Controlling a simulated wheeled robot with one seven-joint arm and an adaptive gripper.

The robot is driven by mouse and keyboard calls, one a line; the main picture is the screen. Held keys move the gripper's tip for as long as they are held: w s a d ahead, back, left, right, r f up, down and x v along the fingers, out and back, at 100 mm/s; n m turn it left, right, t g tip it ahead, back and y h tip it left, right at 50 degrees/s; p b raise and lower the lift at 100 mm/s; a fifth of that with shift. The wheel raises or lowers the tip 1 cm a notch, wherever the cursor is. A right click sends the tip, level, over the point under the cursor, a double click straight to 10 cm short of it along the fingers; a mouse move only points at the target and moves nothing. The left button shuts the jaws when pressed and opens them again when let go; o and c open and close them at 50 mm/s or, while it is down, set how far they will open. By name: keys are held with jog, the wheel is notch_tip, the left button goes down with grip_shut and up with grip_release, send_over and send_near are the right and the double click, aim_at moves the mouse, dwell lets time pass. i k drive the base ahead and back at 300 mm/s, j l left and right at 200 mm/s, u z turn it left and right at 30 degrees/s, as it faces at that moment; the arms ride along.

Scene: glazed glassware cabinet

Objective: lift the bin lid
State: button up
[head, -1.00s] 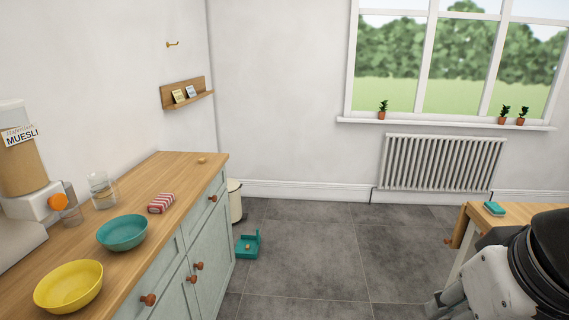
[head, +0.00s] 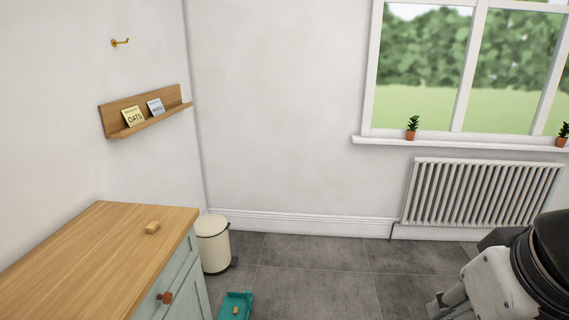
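A cream bin (head: 214,248) stands on the floor in the corner, just past the end of the counter. Its rounded cream lid (head: 210,224) is on top and looks shut, with a dark band near the bin's base. My arm shows at the lower right edge of the head view, well apart from the bin. A grey part that may be my gripper is at the bottom there, but its fingertips cannot be made out.
A teal tray (head: 236,303) holding a small orange thing lies on the floor in front of the bin. The grey tiled floor (head: 315,283) to the right is clear. A radiator (head: 483,190) is under the window.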

aim_at(209, 225)
jog(key=i, duration=1.9)
jog(key=i+u, duration=0.15)
jog(key=i, duration=0.35)
jog(key=i+l+u, duration=0.2)
jog(key=i, duration=0.3)
jog(key=i+l+u, duration=0.15)
jog(key=i, duration=0.35)
